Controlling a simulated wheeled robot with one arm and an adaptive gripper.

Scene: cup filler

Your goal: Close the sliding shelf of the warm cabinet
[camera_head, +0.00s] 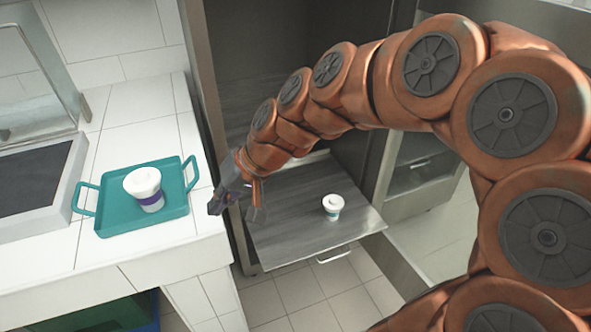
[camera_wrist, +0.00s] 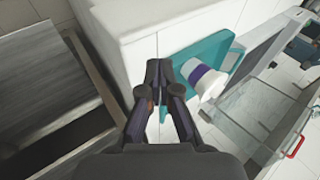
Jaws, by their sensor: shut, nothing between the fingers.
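The warm cabinet (camera_head: 222,60) stands at the middle, with its dark sliding shelf (camera_head: 290,228) pulled out toward me. A handle (camera_head: 333,256) shows under the shelf's front edge. A small white-lidded cup (camera_head: 333,205) stands upright on the shelf. My gripper (camera_head: 236,207) is by the shelf's left side, between the shelf and the counter, shut and empty. In the wrist view my gripper (camera_wrist: 157,68) points toward the counter, with a dark grey panel, perhaps the shelf (camera_wrist: 40,85), at the left. I cannot tell whether the gripper touches the shelf.
A teal tray (camera_head: 110,222) with a white, purple-banded cup (camera_head: 144,188) lies on the white tiled counter (camera_head: 140,112) at the left. A dark-topped appliance (camera_head: 30,180) stands beside it. Floor (camera_head: 310,300) shows free in front of the shelf. My arm blocks the right side.

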